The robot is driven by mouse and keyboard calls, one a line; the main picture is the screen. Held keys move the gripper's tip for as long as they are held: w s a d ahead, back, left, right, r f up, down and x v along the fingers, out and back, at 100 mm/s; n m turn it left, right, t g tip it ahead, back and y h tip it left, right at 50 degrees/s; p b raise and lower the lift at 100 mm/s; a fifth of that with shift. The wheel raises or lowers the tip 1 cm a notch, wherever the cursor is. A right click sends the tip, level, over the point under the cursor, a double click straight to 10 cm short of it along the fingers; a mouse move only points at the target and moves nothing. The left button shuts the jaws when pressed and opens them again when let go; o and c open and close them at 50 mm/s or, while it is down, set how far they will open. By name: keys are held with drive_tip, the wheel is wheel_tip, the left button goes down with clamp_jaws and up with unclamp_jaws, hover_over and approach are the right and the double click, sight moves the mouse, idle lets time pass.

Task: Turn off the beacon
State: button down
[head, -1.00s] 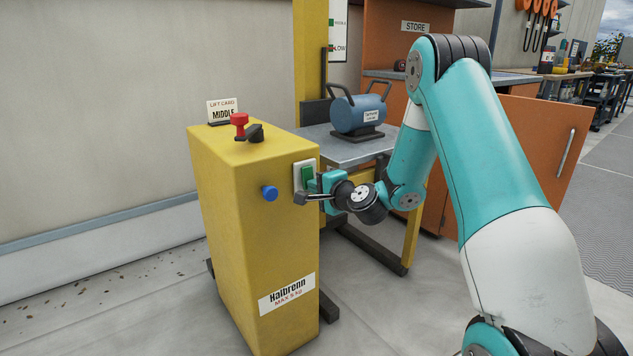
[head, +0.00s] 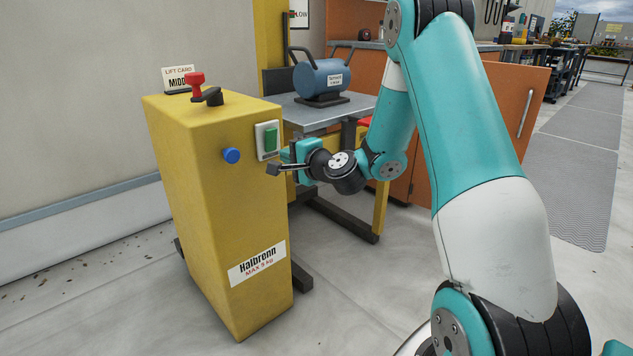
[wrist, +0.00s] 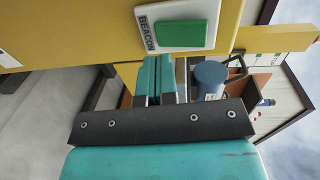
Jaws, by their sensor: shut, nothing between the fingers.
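The beacon switch is a green rocker (head: 270,139) on a white plate on the side of a yellow cabinet (head: 225,200). In the wrist view the green rocker (wrist: 184,34) sits on its plate labelled BEACON, just beyond my fingers. My gripper (head: 273,169) is shut and empty, slightly below the switch plate in the head view. In the wrist view my gripper (wrist: 157,62) has its teal fingers together, with tips close to the plate's lower edge. I cannot tell whether they touch it. Which way the rocker is pressed is not clear.
A blue round button (head: 231,156) is left of the switch. A red knob (head: 196,84), a black lever (head: 208,97) and a lift card (head: 178,78) are on the cabinet top. A blue tank (head: 322,77) stands on the grey platform (head: 315,113) behind. Floor in front is clear.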

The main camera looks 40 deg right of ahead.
drive_tip(key=s+f+b, duration=0.1)
drive_tip(key=s+b, duration=0.6)
drive_tip(key=s, duration=0.2)
drive_tip(key=shift+s+d+f, duration=0.3)
drive_tip(key=shift+s+f, duration=0.05)
drive_tip(key=shift+s, duration=0.05)
drive_tip(key=s+a+r+n+g+y+p, duration=0.2)
drive_tip(key=s+a+n+g+y+p, duration=0.15)
drive_tip(key=a+n, duration=0.55)
drive_tip(key=s+a+r+n+g+y+p, duration=0.2)
drive_tip(key=a+n+g+y, duration=0.3)
drive_tip(key=a, duration=0.7)
drive_tip(key=s+a+r+n+g+h+p, duration=0.25)
drive_tip(key=s+n+g, duration=0.2)
drive_tip(key=s, duration=0.45)
drive_tip(key=s+a+r+n+g+h+p, duration=0.2)
drive_tip(key=s+a+n+g+p, duration=0.15)
drive_tip(key=s+n, duration=0.4)
wheel_tip(320, 180, up, 37)
drive_tip(key=s+d+m+p, duration=0.1)
drive_tip(key=p, duration=3.6)
drive_tip(key=shift+s+m+h, duration=0.3)
drive_tip(key=shift+s, duration=0.1)
